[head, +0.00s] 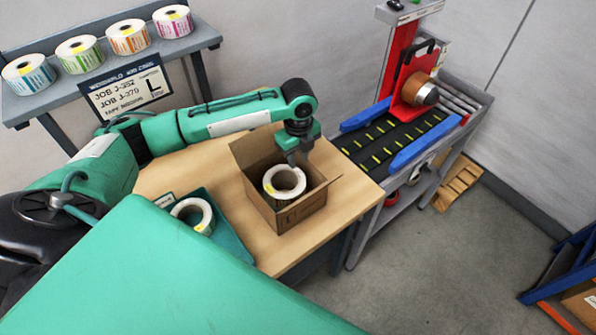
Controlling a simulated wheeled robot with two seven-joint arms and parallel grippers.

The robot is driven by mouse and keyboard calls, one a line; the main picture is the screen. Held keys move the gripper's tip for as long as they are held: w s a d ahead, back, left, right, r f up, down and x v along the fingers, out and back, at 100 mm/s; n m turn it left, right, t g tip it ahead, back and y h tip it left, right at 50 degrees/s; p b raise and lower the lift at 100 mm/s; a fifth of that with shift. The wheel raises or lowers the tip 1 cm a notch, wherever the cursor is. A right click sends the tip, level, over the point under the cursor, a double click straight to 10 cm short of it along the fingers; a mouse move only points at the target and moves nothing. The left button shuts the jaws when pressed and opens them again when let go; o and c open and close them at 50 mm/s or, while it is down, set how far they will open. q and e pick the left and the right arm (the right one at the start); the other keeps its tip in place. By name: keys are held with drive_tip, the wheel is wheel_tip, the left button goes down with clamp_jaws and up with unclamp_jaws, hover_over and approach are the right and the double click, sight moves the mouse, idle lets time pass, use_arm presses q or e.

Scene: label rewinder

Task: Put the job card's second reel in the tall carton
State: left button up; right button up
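The open cardboard carton (296,214) stands on the wooden table. A white reel (271,184) with a brown core shows within the carton's mouth; its depth is unclear. My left gripper (292,160) points down over the carton, its fingertips at the reel's far rim. I cannot tell whether the fingers grip it. A second white reel (180,211) with a yellow mark lies in the teal tray (232,243), left of the carton. The job card (125,92) hangs below the shelf, with two job lines and a large L. My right gripper is not in view.
Several colour-printed reels (129,37) stand on the grey shelf (200,35) at the back left. A red rewinder (404,80) with a brown roll and blue-railed belt (400,135) stands right of the table.

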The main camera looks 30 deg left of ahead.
use_arm(q)
wheel_tip(320, 180, up, 5)
drive_tip(key=shift+r+b, duration=0.2)
drive_tip(key=shift+b, duration=0.35)
